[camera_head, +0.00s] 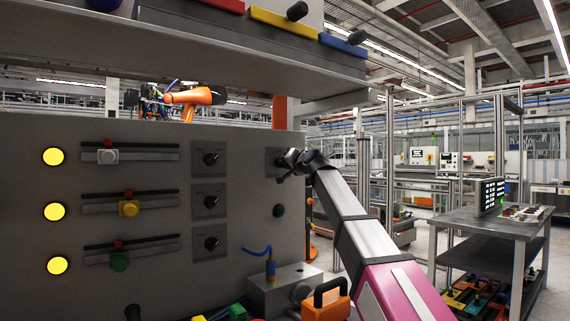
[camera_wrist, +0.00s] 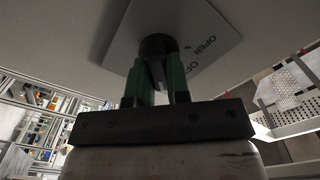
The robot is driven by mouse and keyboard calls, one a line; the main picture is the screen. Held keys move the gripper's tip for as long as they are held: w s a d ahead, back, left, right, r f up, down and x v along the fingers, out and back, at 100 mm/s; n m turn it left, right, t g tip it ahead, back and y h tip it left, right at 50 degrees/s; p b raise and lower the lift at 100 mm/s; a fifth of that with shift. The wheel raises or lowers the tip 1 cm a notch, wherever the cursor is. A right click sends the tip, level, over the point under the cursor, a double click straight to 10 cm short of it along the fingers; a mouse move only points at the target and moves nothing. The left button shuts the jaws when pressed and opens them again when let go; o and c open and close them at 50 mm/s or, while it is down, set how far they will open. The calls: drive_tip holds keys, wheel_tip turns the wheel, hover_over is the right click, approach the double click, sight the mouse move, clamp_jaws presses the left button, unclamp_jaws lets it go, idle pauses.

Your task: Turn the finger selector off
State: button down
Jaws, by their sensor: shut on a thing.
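In the head view, my gripper (camera_head: 288,160) is at a grey plate (camera_head: 271,152) on the right part of the panel and hides the knob there. The knob's exact turn angle cannot be told.
The upright grey panel (camera_head: 120,270) also carries three black dials (camera_head: 210,201), sliders and lit yellow lamps (camera_head: 54,211) to the left. A shelf overhangs the panel.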

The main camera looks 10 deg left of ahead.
drive_tip(key=shift+s+a+n, duration=0.1)
drive_tip(key=shift+n, duration=4.2)
drive_tip(key=c, duration=1.1)
unclamp_jaws()
